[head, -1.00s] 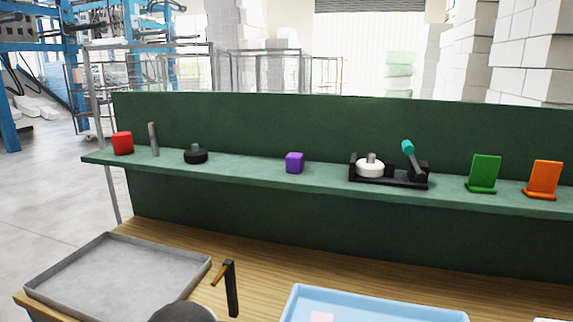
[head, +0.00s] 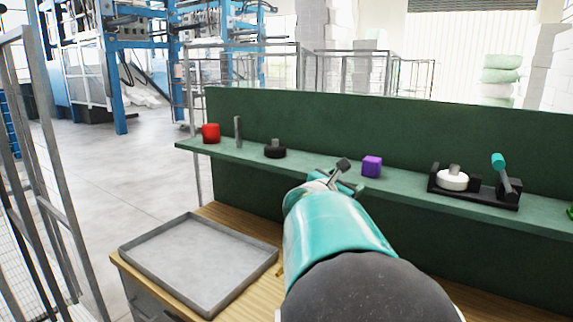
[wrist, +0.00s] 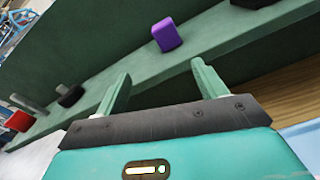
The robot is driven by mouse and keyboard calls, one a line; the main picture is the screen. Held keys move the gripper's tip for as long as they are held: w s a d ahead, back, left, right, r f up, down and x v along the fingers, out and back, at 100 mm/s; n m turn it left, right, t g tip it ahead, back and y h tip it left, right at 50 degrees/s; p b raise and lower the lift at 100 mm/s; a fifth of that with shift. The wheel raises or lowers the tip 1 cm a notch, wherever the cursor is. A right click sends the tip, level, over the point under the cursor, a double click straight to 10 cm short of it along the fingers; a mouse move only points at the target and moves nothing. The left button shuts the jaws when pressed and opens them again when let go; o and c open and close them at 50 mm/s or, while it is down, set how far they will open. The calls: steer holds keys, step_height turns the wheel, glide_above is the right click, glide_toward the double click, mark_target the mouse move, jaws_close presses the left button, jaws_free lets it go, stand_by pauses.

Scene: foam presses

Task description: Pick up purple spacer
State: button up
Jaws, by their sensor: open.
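The purple spacer (head: 372,166) is a small block standing on the green shelf, right of centre in the head view. In the wrist view the purple spacer (wrist: 167,36) lies ahead of my fingers, above the gap between them. My gripper (wrist: 162,85) is open and empty, its two green fingers spread apart. In the head view my gripper (head: 345,178) is partly hidden by my teal arm and lies just left of the spacer, at about shelf height. The spacer is apart from the fingers.
The green shelf (head: 320,172) also carries a red block (head: 211,133), a grey pin (head: 238,132), a black knobbed disc (head: 275,150) and a black fixture (head: 478,192) with a white disc. A grey tray (head: 133,249) sits on the wooden table below. A green back panel rises behind the shelf.

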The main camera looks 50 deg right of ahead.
mark_target(370, 163)
steer(key=d+n, duration=0.1)
steer(key=d, duration=0.5)
steer(key=d+n+h, duration=0.1)
steer(key=d+n, duration=0.1)
steer(key=d, duration=0.5)
steer(key=shift+w+r, duration=0.15)
steer(key=shift+r, duration=0.05)
steer(key=shift+w+d, duration=0.2)
steer(key=shift+d, duration=1.15)
steer(key=shift+w+d, duration=0.15)
steer(key=shift+d, duration=1.15)
steer(key=shift+r, duration=0.1)
steer(key=shift+c, duration=0.4)
steer(key=c, duration=1)
